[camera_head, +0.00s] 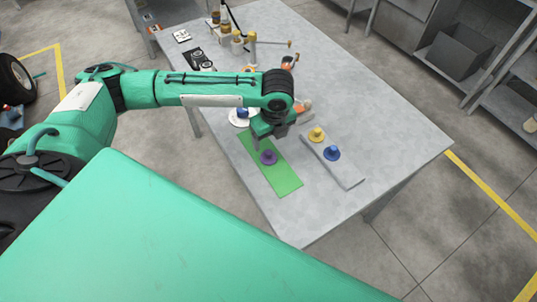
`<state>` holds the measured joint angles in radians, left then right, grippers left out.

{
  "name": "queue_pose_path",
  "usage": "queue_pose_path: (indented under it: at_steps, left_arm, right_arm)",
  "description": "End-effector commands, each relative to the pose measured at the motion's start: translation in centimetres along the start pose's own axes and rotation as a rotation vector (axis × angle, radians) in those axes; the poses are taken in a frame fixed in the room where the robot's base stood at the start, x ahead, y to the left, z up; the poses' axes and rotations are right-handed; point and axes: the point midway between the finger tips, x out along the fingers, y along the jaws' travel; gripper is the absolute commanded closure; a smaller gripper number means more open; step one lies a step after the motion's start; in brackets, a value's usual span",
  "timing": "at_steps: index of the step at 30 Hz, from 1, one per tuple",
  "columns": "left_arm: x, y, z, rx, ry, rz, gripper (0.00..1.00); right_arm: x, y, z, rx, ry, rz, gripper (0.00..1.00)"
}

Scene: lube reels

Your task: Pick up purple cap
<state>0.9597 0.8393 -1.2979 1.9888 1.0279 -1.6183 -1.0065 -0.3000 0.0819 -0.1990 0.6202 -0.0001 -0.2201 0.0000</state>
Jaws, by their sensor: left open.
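The purple cap (268,157) sits on a green mat (285,182) on the grey table. My left gripper (275,137) is open and hangs just above and beyond the purple cap, pointing down. I cannot tell whether its fingers reach the cap. The cap is in clear view on its near side. My right gripper is not in view.
A grey tray (345,178) to the right holds a yellow cap (317,134) and a blue cap (332,153). Another blue cap (242,112) sits on a white disc beyond my gripper. Bottles (225,28) stand at the back. The table's right side is clear.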

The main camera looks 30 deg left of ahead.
Motion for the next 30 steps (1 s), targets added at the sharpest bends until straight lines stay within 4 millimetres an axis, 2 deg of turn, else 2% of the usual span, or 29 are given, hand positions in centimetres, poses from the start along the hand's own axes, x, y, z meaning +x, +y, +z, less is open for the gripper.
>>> queue_pose_path:
  at_steps: [4, 11, 16, 21, 29, 30]
  left_arm:
    - [2.5, 0.0, 0.0, -0.001, 0.001, 0.003, 0.28]
    - [4.1, 0.0, 0.0, -0.001, 0.0, 0.0, 0.28]
    - [6.5, 0.1, 0.1, -0.001, 0.0, 0.002, 0.28]
    - [8.6, 0.1, 0.0, 0.001, 0.0, 0.0, 0.28]
    - [9.0, 0.1, 0.0, 0.001, 0.0, -0.002, 0.28]
    - [9.0, 0.1, 0.0, 0.001, 0.0, -0.001, 0.34]
  right_arm:
    - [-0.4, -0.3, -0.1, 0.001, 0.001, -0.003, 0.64]
    - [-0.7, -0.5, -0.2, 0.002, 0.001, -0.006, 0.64]
    - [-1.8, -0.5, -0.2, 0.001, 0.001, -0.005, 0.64]
    - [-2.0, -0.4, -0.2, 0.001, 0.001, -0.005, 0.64]
    - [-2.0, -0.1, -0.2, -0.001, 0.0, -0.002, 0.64]
    - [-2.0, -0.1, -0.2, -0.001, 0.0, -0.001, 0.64]
